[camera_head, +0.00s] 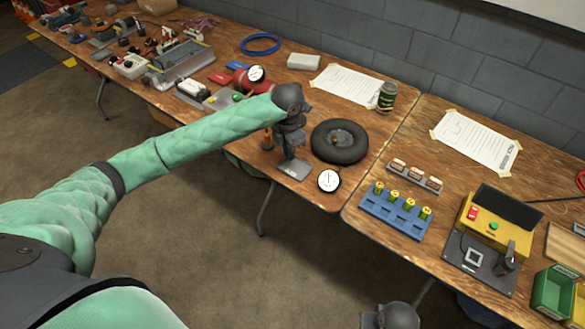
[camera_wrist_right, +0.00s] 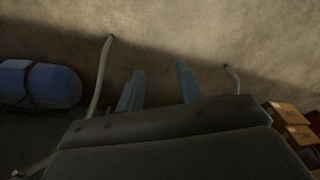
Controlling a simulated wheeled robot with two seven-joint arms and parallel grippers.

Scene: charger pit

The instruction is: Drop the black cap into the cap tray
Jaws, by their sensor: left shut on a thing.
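My left gripper (camera_head: 287,152) points down over the front of the table, left of the black tire. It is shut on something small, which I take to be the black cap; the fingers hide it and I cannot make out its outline. A small grey tray (camera_head: 298,174), which looks like the cap tray, lies directly below the fingertips. The gap between fingertips and tray is too small to judge. My right gripper (camera_wrist_right: 158,88) is open and empty in the right wrist view, with bare floor beyond its fingers.
The black tire (camera_head: 325,150) and a round white gauge (camera_head: 328,181) lie close beside the tray. A small orange-brown item (camera_head: 267,141) stands to its left. A blue rack (camera_head: 385,215) and a yellow charger box (camera_head: 480,226) are on the right table. The tray is near the table's front edge.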

